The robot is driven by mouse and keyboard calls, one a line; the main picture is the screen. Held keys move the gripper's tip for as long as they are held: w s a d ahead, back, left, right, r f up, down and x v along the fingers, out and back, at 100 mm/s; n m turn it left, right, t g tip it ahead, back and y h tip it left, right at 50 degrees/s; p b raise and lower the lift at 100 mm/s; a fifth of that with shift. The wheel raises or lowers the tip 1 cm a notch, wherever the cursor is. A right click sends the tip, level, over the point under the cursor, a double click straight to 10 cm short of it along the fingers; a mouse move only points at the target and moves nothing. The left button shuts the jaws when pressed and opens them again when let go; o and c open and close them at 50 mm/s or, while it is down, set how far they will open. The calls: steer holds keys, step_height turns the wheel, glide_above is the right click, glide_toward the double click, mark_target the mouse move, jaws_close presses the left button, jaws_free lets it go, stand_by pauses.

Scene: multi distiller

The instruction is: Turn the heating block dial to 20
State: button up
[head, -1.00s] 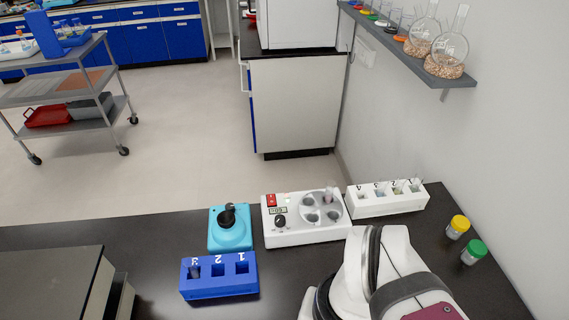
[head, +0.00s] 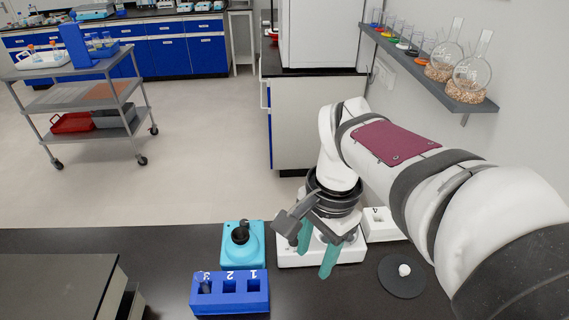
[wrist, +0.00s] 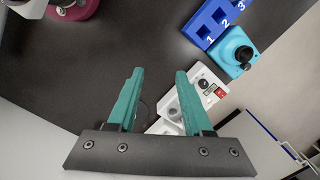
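The heating block (head: 348,256) is a white box on the black bench. In the head view my gripper covers most of it, including its dial. In the wrist view the heating block (wrist: 197,97) is partly hidden behind a finger, and its black dial (wrist: 203,83) shows near the red switch (wrist: 220,92). The dial's setting is too small to read. My gripper (head: 314,263) has two teal fingers, apart with nothing between them. It hangs above the block; in the wrist view the dial lies to the right of my gripper (wrist: 160,72).
A turquoise device (head: 242,257) with a black top stands left of the block. A blue numbered rack (head: 229,300) is in front of it. A white numbered rack (head: 384,232) is right of the block, partly hidden. A grey box (head: 55,285) is at front left.

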mark_target(318, 237)
steer(key=shift+o, duration=0.9)
steer(key=w+m, duration=0.2)
steer(key=w, duration=0.6)
steer(key=shift+a+f+m, duration=0.15)
steer(key=shift+f+m, duration=0.15)
steer(key=shift+m, duration=0.1)
steer(key=w+f+m+h, duration=0.1)
steer(key=w+f+m, duration=0.25)
steer(key=w, duration=0.65)
steer(key=shift+m, duration=0.35)
steer(key=f, duration=1.5)
steer(key=shift+a+f, duration=0.25)
steer(key=shift+a, duration=0.15)
steer(key=shift+c, duration=0.4)
jaws_close()
